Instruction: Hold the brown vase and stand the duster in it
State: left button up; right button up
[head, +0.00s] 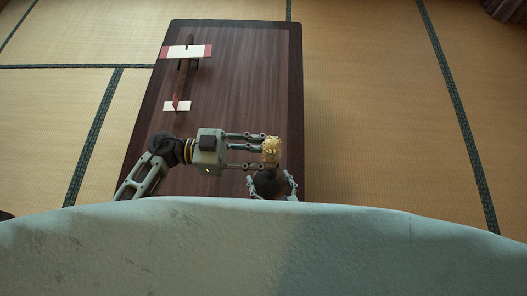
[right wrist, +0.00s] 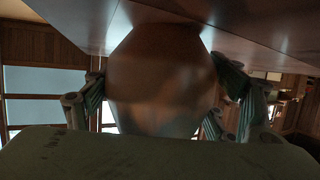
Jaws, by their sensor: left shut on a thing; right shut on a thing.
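The brown vase (head: 268,183) is at the near right end of the dark table, its lower part cut off by my pale body in the head view. My right gripper (head: 272,187) has its fingers on both sides of the vase and is shut on it. In the right wrist view the rounded vase (right wrist: 165,80) fills the middle between the fingers (right wrist: 160,105). My left gripper (head: 270,151) is shut on the duster, whose yellow tufted part (head: 271,150) shows at the fingertips, just above the vase in the picture. I cannot tell whether the duster's lower end is inside the vase.
A model plane (head: 187,70) with red and white wings lies on the far left part of the table (head: 245,80). The table's far and middle right part is clear. Tatami floor (head: 375,110) with dark borders surrounds it.

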pick_arm(q)
jog(key=o, duration=1.3)
jog(key=shift+a, duration=0.1)
pick_arm(e)
jog(key=shift+f, duration=0.1)
pick_arm(q)
jog(key=a, duration=1.2)
jog(key=shift+d, duration=0.1)
pick_arm(e)
jog(key=o, duration=1.6)
